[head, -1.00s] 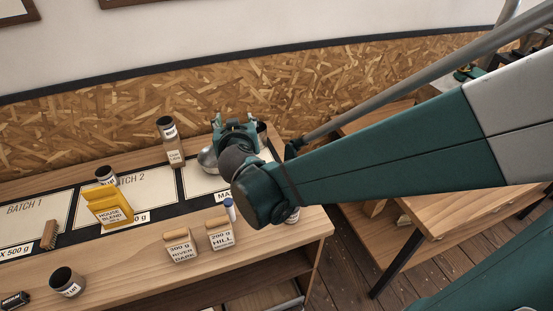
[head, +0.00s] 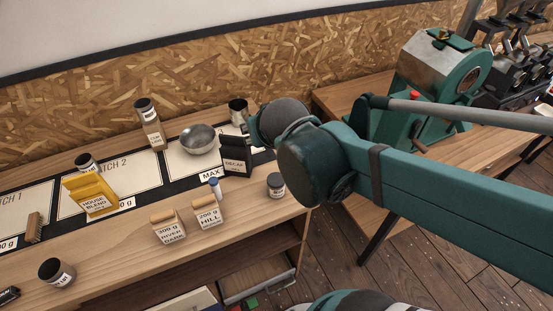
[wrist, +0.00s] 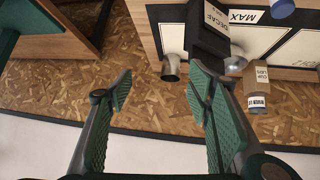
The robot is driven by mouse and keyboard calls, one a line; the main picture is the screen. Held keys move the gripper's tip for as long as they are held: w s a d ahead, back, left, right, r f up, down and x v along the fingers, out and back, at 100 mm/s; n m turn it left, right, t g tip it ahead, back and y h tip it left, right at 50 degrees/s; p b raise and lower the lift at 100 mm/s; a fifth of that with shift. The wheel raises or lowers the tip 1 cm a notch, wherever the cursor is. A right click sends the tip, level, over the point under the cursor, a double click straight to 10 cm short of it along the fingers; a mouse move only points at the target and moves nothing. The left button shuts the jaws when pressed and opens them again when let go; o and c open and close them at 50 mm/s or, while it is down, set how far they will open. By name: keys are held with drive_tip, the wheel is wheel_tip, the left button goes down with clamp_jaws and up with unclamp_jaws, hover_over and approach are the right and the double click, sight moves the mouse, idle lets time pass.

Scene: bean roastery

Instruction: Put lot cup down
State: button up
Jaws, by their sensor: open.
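A metal cup (head: 238,110) stands at the back right of the bench, behind the black decaf bag (head: 236,158). No label shows on it. In the wrist view this cup (wrist: 171,67) lies beyond the gap between my fingertips, apart from them. My gripper (wrist: 163,86) is open and empty; in the head view my wrist hides it.
A metal bowl (head: 200,139) sits on the right batch card, beside the decaf bag. Two small bags (head: 168,228) (head: 208,213), a blue-capped marker (head: 215,189) and a dark jar (head: 275,185) stand nearer the front. A green roaster (head: 440,70) stands on the right table.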

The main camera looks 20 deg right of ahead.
drive_tip(key=s+a+f+n+g+y, duration=0.1)
drive_tip(key=s+g+y, duration=0.1)
drive_tip(key=s, duration=0.8)
drive_tip(key=shift+s+a, duration=0.35)
